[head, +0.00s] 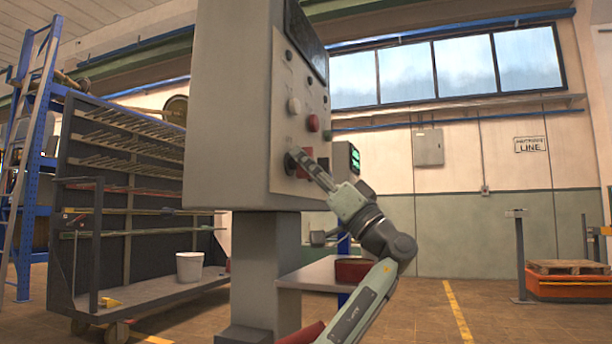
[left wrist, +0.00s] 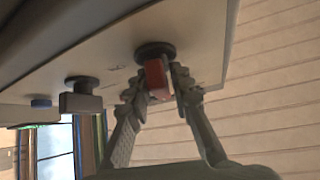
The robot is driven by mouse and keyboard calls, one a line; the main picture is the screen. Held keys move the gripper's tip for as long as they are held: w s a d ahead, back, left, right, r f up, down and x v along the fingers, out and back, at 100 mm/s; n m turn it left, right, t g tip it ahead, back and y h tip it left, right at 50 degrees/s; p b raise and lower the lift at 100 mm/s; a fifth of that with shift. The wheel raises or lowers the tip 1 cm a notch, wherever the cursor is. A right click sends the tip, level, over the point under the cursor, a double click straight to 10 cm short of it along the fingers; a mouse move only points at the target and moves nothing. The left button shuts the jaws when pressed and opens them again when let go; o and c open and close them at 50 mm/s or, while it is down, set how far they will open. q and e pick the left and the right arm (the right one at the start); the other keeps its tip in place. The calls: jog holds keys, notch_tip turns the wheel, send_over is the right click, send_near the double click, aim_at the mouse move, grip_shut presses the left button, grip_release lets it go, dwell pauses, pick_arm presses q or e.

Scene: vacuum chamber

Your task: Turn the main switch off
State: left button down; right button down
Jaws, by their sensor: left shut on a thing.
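The main switch is a red block handle (left wrist: 157,76) on a round black base, set in the light panel face in the left wrist view. My left gripper (left wrist: 160,90) is shut on this handle, one finger on each side of it. In the head view my left gripper (head: 300,160) reaches the lower front of the grey control cabinet (head: 232,100). There the fingers partly cover the switch, and only some red shows around them. The handle's exact angle is hard to tell. My right gripper is in neither view.
Higher up are a red button (head: 313,123) and a pale button (head: 294,106). A small table (head: 315,272) stands beside the cabinet's pedestal (head: 262,270).

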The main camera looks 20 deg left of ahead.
pick_arm(q)
jog(key=n+g+y, duration=0.1)
jog(key=n+g, duration=0.3)
jog(key=shift+n+g, duration=0.3)
jog(key=shift+n+g+y, duration=0.3)
jog(key=shift+n+g, duration=0.5)
jog(key=shift+g, duration=0.1)
jog(key=shift+f+n+g, duration=0.1)
jog(key=shift+n+g, duration=0.4)
jog(key=shift+n, duration=0.1)
jog(key=c, duration=1.5)
grip_release()
jog(key=shift+c, duration=0.2)
jog(key=v, duration=1.2)
jog(key=shift+d, duration=0.1)
